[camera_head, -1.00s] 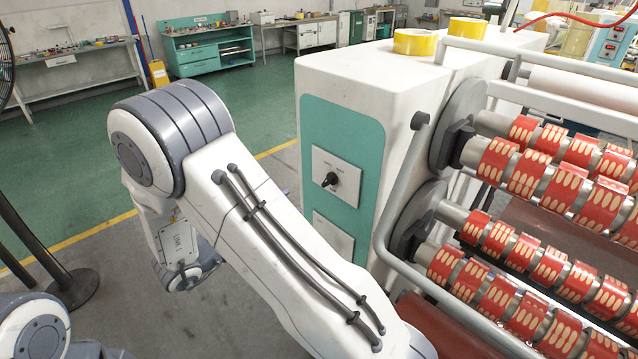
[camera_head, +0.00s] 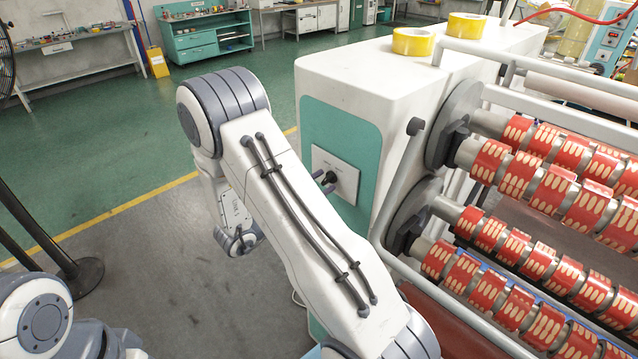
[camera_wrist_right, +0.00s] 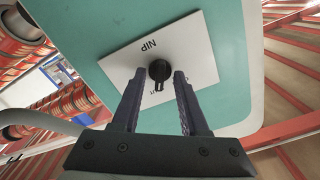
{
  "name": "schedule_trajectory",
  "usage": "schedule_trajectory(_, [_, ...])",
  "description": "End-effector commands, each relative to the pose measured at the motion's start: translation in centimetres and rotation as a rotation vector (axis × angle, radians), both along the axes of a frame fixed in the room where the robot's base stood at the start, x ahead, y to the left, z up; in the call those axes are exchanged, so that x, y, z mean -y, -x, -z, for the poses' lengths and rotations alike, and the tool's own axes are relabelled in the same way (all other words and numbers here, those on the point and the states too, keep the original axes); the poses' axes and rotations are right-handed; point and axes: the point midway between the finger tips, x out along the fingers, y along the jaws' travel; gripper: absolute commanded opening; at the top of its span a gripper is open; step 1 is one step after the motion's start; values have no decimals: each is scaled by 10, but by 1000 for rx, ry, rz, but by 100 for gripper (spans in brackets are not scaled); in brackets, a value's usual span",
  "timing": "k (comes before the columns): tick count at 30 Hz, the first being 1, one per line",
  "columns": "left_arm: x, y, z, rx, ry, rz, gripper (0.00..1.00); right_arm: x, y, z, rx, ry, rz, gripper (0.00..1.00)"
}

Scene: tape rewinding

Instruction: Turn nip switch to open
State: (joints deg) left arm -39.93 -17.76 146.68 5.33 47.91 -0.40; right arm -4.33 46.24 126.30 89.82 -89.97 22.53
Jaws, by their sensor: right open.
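The nip switch is a black rotary knob on a white plate (camera_head: 346,183) set in the machine's teal side panel. In the right wrist view the knob (camera_wrist_right: 159,70) sits near the plate's middle, by the word NIP, its pointer toward my gripper. Another label there is mostly hidden. My right gripper (camera_wrist_right: 159,74) is open, with one dark finger on each side of the knob and its tips close to it. Whether they touch it I cannot tell. In the head view only the fingertips (camera_head: 324,182) show beside my arm. My left gripper is out of view.
The white machine housing (camera_head: 420,85) carries yellow tape rolls (camera_head: 414,41) on top. Red-banded rollers (camera_head: 530,180) and a grey rail (camera_head: 400,180) lie to the right of the panel. A dark stand (camera_head: 80,275) is at the left. Grey floor (camera_head: 165,265) between is clear.

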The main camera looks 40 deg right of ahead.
Motion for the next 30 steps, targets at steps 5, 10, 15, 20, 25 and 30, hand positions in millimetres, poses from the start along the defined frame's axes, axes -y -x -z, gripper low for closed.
schedule_trajectory(5, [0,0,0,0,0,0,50,0,0,0,0,0,0,0])
schedule_trajectory(10, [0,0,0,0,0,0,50,0,0,0,-1,0,0,0])
schedule_trajectory(15, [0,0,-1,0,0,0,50,-1,0,-1,-27,2,0,0])
schedule_trajectory(20, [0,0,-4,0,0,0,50,-1,0,-1,-95,7,0,0])
schedule_trajectory(25, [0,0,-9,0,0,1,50,-1,0,-2,-218,17,0,0])
schedule_trajectory(30, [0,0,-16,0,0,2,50,-1,0,-2,-375,29,0,0])
